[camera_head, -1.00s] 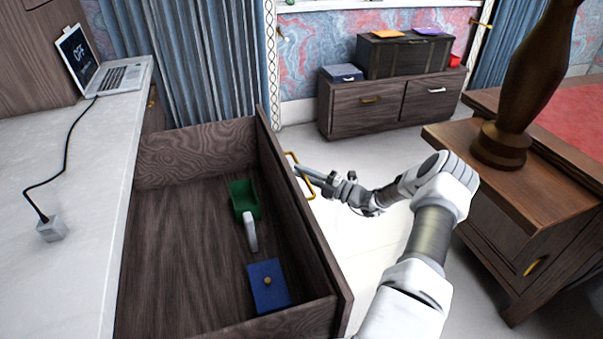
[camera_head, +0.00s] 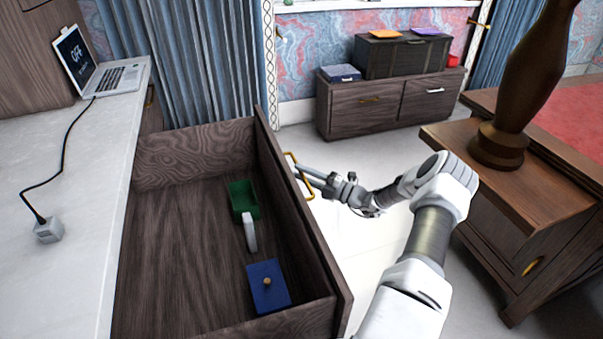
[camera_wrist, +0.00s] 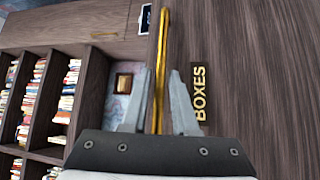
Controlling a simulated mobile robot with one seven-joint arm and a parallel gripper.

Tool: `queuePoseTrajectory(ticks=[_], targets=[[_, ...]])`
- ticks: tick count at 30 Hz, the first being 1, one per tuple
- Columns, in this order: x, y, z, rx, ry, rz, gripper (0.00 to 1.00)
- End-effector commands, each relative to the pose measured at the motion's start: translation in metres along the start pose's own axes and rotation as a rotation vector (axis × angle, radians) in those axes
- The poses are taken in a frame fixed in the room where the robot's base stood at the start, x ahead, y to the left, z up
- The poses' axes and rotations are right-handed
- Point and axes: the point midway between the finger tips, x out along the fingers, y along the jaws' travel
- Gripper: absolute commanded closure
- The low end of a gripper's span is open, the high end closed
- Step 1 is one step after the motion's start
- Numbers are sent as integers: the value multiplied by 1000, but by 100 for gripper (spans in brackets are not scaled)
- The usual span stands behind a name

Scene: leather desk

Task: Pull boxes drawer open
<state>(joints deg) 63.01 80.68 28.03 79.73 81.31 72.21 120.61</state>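The boxes drawer (camera_head: 165,265) is pulled far out from under the white desk top, and its inside is in plain view. Its front panel carries a gold bar handle (camera_head: 298,176) on the outer face. In the wrist view a label reading BOXES (camera_wrist: 199,94) is on the dark wood beside the gold handle (camera_wrist: 159,65). In the head view my gripper (camera_head: 308,174) is small at the handle.
The drawer holds a green container (camera_head: 242,198), a white item (camera_head: 249,232) and a blue lidded box (camera_head: 268,288). A wooden side cabinet (camera_head: 530,190) stands right of my arm. A low cabinet (camera_head: 385,105) stands at the back. Open floor lies between.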

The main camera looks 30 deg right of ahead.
Motion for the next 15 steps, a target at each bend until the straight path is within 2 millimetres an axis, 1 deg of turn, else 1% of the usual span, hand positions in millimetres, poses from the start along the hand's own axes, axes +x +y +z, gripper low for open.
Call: queuePoseTrajectory(ticks=[5,15], targets=[[-29,2,0,1,-5,0,73],[-112,1,0,1,-6,-1,73]])
